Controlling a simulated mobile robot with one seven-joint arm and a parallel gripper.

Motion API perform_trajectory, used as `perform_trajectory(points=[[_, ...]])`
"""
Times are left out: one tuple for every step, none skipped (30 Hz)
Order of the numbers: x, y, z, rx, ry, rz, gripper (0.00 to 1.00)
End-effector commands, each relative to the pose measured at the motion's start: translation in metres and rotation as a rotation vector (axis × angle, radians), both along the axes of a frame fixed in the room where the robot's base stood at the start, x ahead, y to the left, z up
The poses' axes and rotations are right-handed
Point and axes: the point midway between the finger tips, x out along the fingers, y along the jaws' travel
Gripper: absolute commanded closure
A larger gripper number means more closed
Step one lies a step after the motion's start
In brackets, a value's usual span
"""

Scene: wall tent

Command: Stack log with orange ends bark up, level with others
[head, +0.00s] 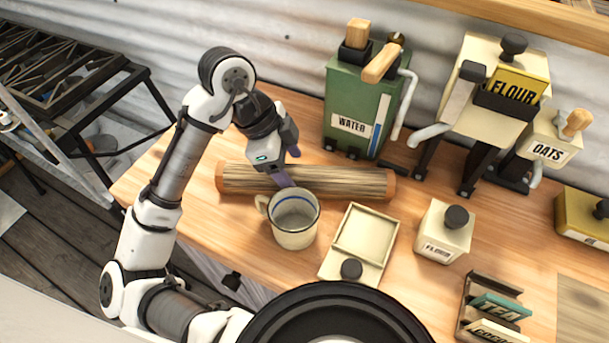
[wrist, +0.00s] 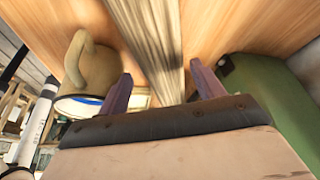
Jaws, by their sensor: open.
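The log (head: 335,182) with orange ends lies on its side on the wooden table, behind the mug. A pale, streaked wood face shows on its upper side, with browner patches near its left part; its underside is hidden. My gripper (head: 289,166) is over the middle of the log, open and empty. In the wrist view, the log (wrist: 150,40) runs between the two purple fingers of my gripper (wrist: 162,90), with a finger on either side. I cannot tell whether they touch it. No other logs are clearly visible.
A cream mug (head: 295,222) stands close in front of the log. A green water container (head: 350,105) stands close behind it. An open cream box (head: 365,235), a small flour canister (head: 443,235) and a flour dispenser (head: 480,95) are to the right. Bare table (head: 150,180) lies left.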

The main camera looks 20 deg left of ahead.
Motion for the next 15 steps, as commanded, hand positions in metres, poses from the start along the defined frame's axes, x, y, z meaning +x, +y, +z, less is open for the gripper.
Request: perform_trajectory(points=[[0.001, -0.006, -0.002, -0.005, 0.001, -0.004, 0.33], [0.002, -0.009, -0.006, -0.004, 0.001, -0.003, 0.33], [0.004, -0.013, -0.011, -0.005, 0.001, -0.003, 0.33], [0.005, -0.015, -0.015, -0.004, 0.001, -0.003, 0.33], [0.005, -0.015, -0.021, -0.002, 0.001, -0.001, 0.33], [0.005, -0.017, -0.026, -0.002, 0.002, 0.0, 0.33], [0.005, -0.018, -0.028, -0.003, 0.001, 0.001, 0.33], [0.006, -0.019, -0.031, -0.002, 0.001, 0.001, 0.33], [0.006, -0.02, -0.033, -0.001, 0.0, 0.001, 0.33], [0.006, -0.02, -0.034, -0.001, 0.0, 0.0, 0.33], [0.006, -0.021, -0.035, -0.001, -0.001, 0.0, 0.33], [0.006, -0.021, -0.036, -0.001, -0.001, 0.0, 0.33], [0.006, -0.021, -0.036, -0.001, -0.001, 0.0, 0.33], [0.006, -0.021, -0.036, -0.001, -0.001, -0.001, 0.33], [0.006, -0.021, -0.036, -0.001, -0.001, -0.001, 0.33]])
